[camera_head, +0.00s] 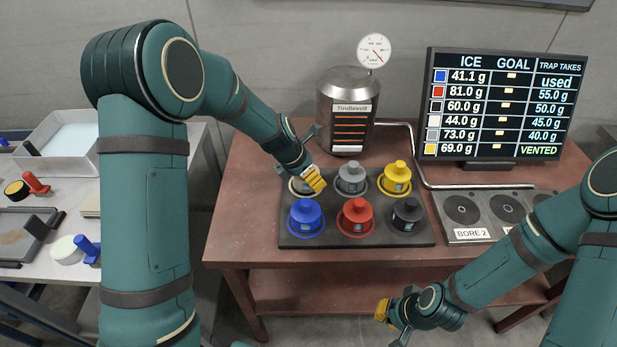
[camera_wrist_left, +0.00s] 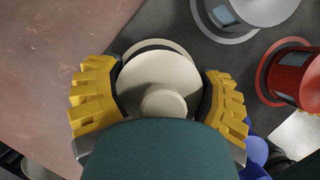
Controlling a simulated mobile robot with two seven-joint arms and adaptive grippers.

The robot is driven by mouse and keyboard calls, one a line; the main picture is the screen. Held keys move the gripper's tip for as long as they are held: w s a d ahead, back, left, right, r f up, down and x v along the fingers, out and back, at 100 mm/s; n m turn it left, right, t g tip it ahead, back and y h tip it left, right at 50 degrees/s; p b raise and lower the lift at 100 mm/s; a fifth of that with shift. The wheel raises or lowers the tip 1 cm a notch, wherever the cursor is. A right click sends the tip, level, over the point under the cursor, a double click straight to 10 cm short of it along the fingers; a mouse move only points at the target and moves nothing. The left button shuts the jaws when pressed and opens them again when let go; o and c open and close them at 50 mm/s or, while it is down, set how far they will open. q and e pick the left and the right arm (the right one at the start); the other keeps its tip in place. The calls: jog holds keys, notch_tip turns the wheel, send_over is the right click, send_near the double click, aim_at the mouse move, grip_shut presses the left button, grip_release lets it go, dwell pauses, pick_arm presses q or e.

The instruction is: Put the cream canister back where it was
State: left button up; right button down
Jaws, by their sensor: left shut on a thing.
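My left gripper (camera_head: 313,179) reaches down over the back-left place of the dark tray (camera_head: 283,240). Its yellow fingers are shut on the cream canister (camera_wrist_left: 158,82), one on each side in the left wrist view. In the head view the fingers mostly hide the canister. A cream ring (camera_wrist_left: 165,44) shows just beyond the canister on the tray; I cannot tell whether the canister rests on the tray or hangs slightly above it. My right gripper (camera_head: 393,314) is low in front of the table, away from the tray; its opening is unclear.
Beside the cream one stand grey (camera_head: 351,179) and yellow (camera_head: 396,179) canisters; blue (camera_head: 306,217), red (camera_head: 355,216) and black (camera_head: 407,215) stand in front. A metal vessel (camera_head: 346,108) is behind. A screen (camera_head: 497,105) and bore plate (camera_head: 463,210) are right.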

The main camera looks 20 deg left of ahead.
pick_arm(q)
jog(key=shift+f, duration=0.2)
jog(key=o, duration=1.2)
jog(key=shift+r, duration=0.15)
jog(key=shift+a+r, duration=0.1)
jog(key=shift+r, duration=0.25)
jog(key=p+v, duration=0.3)
jog(key=v, duration=0.8)
jog(key=shift+s+r+p, duration=0.1)
jog(key=shift+s+p, duration=0.05)
jog(key=shift+p, duration=0.15)
